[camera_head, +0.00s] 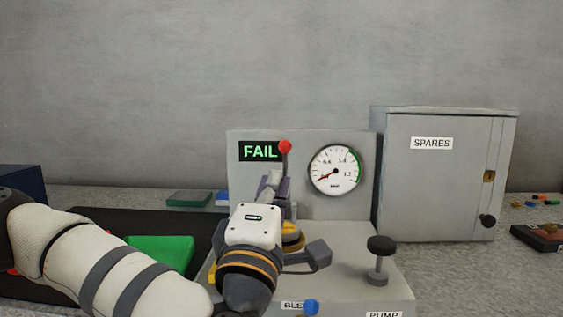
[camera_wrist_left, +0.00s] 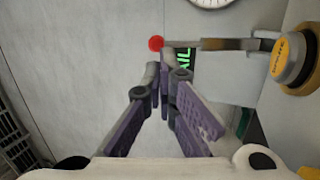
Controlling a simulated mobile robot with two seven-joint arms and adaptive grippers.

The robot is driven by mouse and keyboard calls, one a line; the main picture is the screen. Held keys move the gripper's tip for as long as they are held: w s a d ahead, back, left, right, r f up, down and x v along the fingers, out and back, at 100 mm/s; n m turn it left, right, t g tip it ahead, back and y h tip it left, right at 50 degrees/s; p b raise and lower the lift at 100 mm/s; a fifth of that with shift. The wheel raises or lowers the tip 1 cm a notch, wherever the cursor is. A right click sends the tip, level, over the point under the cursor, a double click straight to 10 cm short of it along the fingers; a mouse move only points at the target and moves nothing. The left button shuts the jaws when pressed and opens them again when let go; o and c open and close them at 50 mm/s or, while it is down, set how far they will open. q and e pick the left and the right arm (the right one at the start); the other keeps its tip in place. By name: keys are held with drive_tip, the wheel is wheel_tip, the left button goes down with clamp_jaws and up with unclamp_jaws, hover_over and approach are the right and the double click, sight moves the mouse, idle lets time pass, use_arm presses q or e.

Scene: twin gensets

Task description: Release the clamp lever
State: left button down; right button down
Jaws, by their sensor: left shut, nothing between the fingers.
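The clamp lever (camera_head: 285,147) stands upright with a red ball on top, in front of the grey test bench's back panel. In the left wrist view its red ball (camera_wrist_left: 156,43) and pale rod lie just beyond the fingertips. My left gripper (camera_head: 272,188) is at the lever, just below the ball. In the wrist view the purple fingers of the gripper (camera_wrist_left: 163,78) come together with nothing between them. I cannot tell whether they touch the lever. A yellow-ringed round part (camera_wrist_left: 292,58) sits at the lever's far end. The lever's lower part is hidden by my gripper in the head view.
The panel has a FAIL display (camera_head: 261,151) and a dial gauge (camera_head: 336,170). A black-topped knob (camera_head: 380,247) and a blue knob (camera_head: 311,306) stand on the bench. A grey SPARES cabinet (camera_head: 435,190) is at right. A green tray (camera_head: 163,252) lies at left.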

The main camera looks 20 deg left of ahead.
sight(282, 141)
use_arm(q)
drive_tip(key=x, duration=0.6)
drive_tip(key=shift+w+r, duration=0.15)
drive_tip(key=shift+w, duration=0.1)
use_arm(e)
drive_tip(key=shift+w+r, duration=0.15)
drive_tip(key=shift+r, duration=0.1)
